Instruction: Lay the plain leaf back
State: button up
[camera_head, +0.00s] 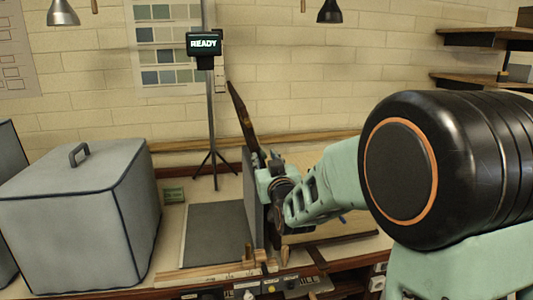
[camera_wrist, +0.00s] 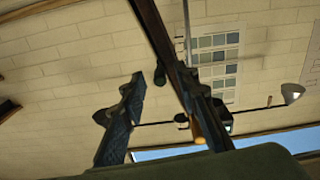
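A dark brown board (camera_head: 242,115) stands steeply tilted beyond my gripper (camera_head: 267,167) in the head view. A grey panel (camera_head: 251,190) stands nearly edge-on beside a flat grey surface (camera_head: 216,236). I cannot tell for sure which of these is the plain leaf. In the wrist view my gripper (camera_wrist: 166,82) has its two fingers apart. A dark brown edge (camera_wrist: 158,30) runs down between them, close to or touching the right finger, with a gap to the left finger. In the head view the wrist hides the fingertips.
A grey box-shaped cover with a handle (camera_head: 85,215) stands at the left. A small green block (camera_head: 174,195) lies near the grey surface. Wooden strips (camera_head: 215,272) run along the bench front. Shelves (camera_head: 490,36) hang at right.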

jog(key=shift+x, duration=1.25)
grip_shut()
